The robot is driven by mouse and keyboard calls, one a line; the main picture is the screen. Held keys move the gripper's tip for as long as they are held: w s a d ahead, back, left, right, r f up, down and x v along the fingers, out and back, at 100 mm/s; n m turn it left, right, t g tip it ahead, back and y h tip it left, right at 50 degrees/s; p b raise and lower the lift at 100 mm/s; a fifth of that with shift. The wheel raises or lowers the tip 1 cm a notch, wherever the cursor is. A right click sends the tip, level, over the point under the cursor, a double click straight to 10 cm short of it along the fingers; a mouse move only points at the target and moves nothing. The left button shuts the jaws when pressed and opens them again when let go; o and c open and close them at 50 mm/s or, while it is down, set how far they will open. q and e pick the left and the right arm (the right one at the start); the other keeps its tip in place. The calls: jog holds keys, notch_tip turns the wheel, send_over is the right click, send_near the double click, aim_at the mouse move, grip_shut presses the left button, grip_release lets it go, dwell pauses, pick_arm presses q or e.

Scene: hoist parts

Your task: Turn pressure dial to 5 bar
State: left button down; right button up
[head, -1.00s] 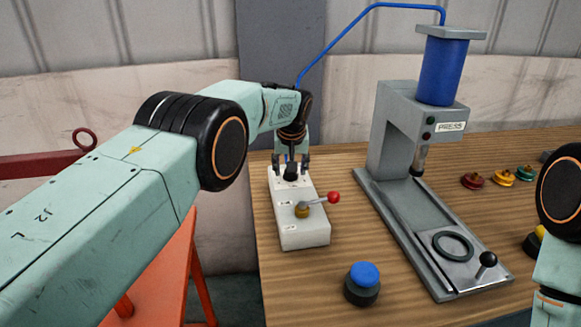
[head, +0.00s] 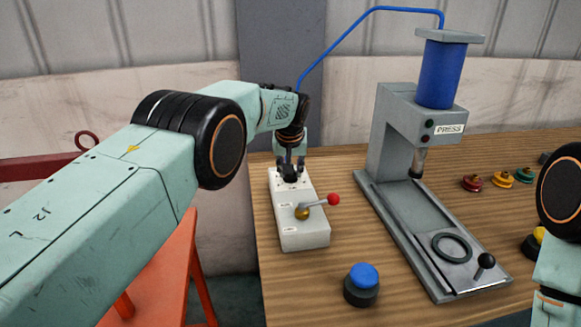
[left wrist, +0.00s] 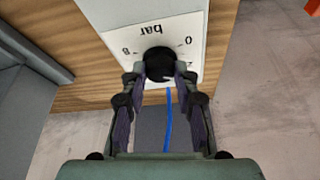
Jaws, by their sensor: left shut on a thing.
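The black pressure dial (head: 290,174) sits at the far end of a white control box (head: 303,230) on the wooden table. My left gripper (head: 290,166) comes down over it from behind, its fingers at the knob's sides. In the left wrist view, the gripper (left wrist: 161,78) is shut on the round black dial (left wrist: 159,63). The plate around it reads "bar", with 0 and 8 visible, upside down. The fingers and knob hide part of the scale, and I cannot read the dial's setting. My right gripper is not in view; only part of my right arm shows.
A red-tipped lever (head: 333,199) stands on the same box, close to the dial. A grey press (head: 398,140) with a blue cylinder stands to the right. A blue button (head: 363,275) is at the front. Coloured pulleys (head: 503,179) lie at the back right.

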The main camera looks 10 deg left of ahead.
pick_arm(q)
jog(key=shift+a+r+m+h+p, duration=0.1)
jog(key=shift+m+h+p, duration=0.3)
jog(key=shift+m+p, duration=0.55)
jog(key=shift+a+m+h, duration=0.1)
jog(key=shift+m+h, duration=0.2)
jog(key=shift+m, duration=1.15)
jog(key=shift+w+a+f+m+h+b, duration=0.1)
jog(key=shift+f+m+h+b, duration=0.1)
jog(key=shift+m+h+b, duration=0.6)
jog(key=shift+m+g+b, duration=0.4)
jog(key=shift+m+b, duration=0.55)
jog(key=shift+m, duration=0.45)
jog(key=shift+m+h, duration=0.3)
jog(key=c, duration=1)
grip_release()
